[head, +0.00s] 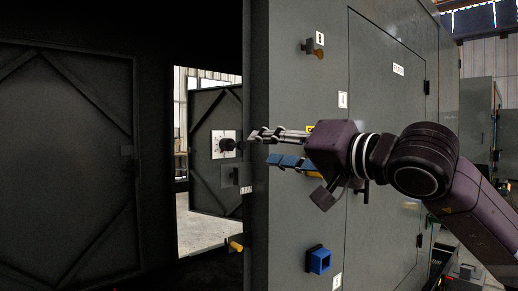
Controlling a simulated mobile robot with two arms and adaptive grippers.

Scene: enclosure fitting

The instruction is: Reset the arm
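My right arm (425,165) reaches in from the right, in front of a grey enclosure panel. Its gripper (263,148) points left, with the fingertips near the panel's left edge. A grey upper finger and a blue-looking lower finger stand apart, with nothing visible between them. A dark round knob (228,145) on a white plate (217,145) shows just left of the fingertips; I cannot tell the distance between them. My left gripper is not in view.
Another yellow-tipped fitting (235,245) is lower left. A dark braced door (65,165) stands at the left. An opening shows lit floor (200,225).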

